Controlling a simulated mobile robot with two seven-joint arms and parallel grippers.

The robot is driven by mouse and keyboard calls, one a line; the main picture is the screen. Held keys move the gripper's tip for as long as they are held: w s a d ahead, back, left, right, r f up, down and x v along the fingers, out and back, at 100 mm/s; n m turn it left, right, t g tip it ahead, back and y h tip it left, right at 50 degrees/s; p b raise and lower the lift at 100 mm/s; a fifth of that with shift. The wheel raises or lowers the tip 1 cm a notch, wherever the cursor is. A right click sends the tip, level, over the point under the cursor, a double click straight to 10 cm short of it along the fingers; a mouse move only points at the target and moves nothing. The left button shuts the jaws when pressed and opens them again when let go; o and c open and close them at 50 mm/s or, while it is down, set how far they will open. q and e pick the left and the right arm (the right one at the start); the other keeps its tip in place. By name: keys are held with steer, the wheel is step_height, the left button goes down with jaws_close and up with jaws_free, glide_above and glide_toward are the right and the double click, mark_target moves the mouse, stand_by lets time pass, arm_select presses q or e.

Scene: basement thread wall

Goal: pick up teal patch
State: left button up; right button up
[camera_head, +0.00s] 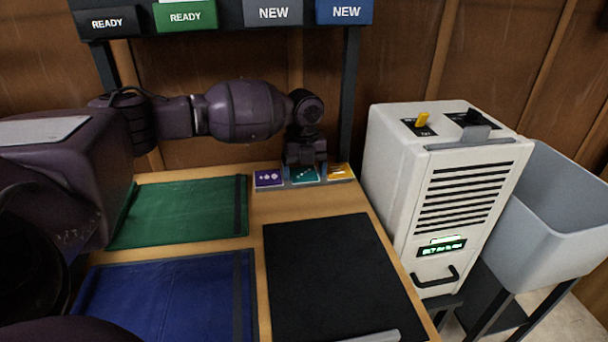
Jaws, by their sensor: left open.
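The teal patch (305,175) stands in a small grey rack at the back of the wooden table, between a purple patch (268,178) and a yellow-orange patch (341,171). My left gripper (305,164) points down right at the teal patch and covers its upper part. The gripper is open; whether its fingers touch the patch cannot be seen. My right gripper is not in view.
A green mat (185,212), a blue mat (165,300) and a black mat (335,275) lie on the table. A white machine (400,190) with a yellow switch and a grey bin (560,235) stand at right. A shelf with labelled bins (273,12) hangs above.

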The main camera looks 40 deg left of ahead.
arm_select(q)
steer(key=shift+c, duration=0.3)
steer(key=c, duration=0.6)
